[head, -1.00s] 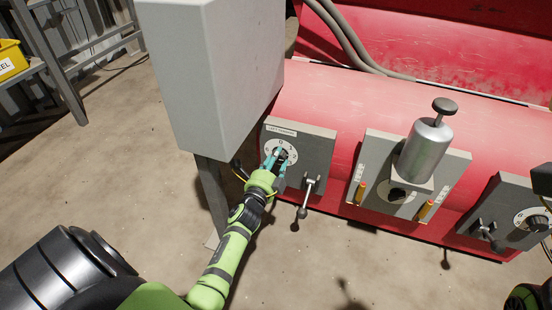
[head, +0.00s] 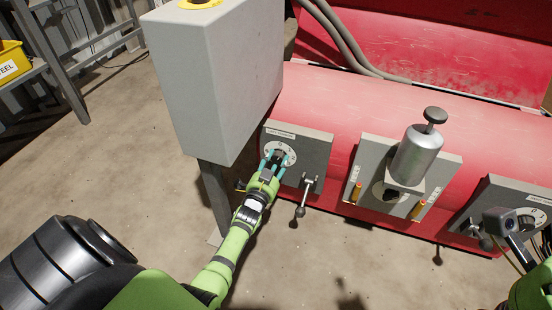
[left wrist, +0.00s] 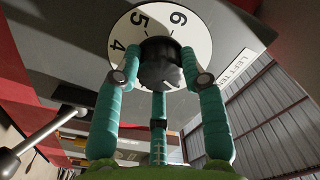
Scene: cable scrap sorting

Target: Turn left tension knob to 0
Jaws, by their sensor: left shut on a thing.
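The left tension knob is a dark round knob (left wrist: 163,66) at the middle of a white numbered dial (left wrist: 198,45) in the left wrist view. The digits 4, 5 and 6 show there; the pointer's reading cannot be made out. In the head view the dial (head: 290,153) sits on a grey panel (head: 315,150) at the left of the red machine. My left gripper (head: 271,160) is shut on the knob, its teal fingers on either side, also seen in the left wrist view (left wrist: 162,80). The fingers partly hide the knob in the head view.
A lever with a ball end (head: 303,198) hangs right of the knob, close to my left gripper. A large grey box (head: 220,85) stands to the left. The middle panel holds a silver cylinder (head: 416,155). Another dial panel (head: 510,200) is at the right.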

